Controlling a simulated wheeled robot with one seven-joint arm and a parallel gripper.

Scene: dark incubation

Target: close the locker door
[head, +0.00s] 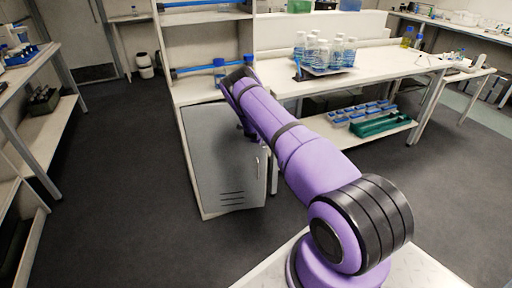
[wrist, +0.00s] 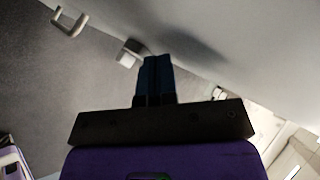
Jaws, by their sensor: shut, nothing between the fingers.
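The locker door (head: 225,165) is a grey panel with vent slots low down and a pale vertical handle (head: 257,167) near its right edge. It stands upright at the front of a pale cabinet under the shelves. My arm covers its upper right part, and I cannot tell how far ajar it is. My gripper (wrist: 156,78) is shut and empty in the wrist view. It points along a pale grey panel that fills the upper right and carries a dark shadow. I cannot tell whether the fingertips touch it. In the head view the fingers are mostly hidden behind my arm.
A bench (head: 290,88) with several blue-capped bottles stands to the right of the locker. A lower shelf there holds a green tray (head: 380,125) and blue racks. Another bench stands at the far left. The dark floor (head: 120,170) left of the locker is clear.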

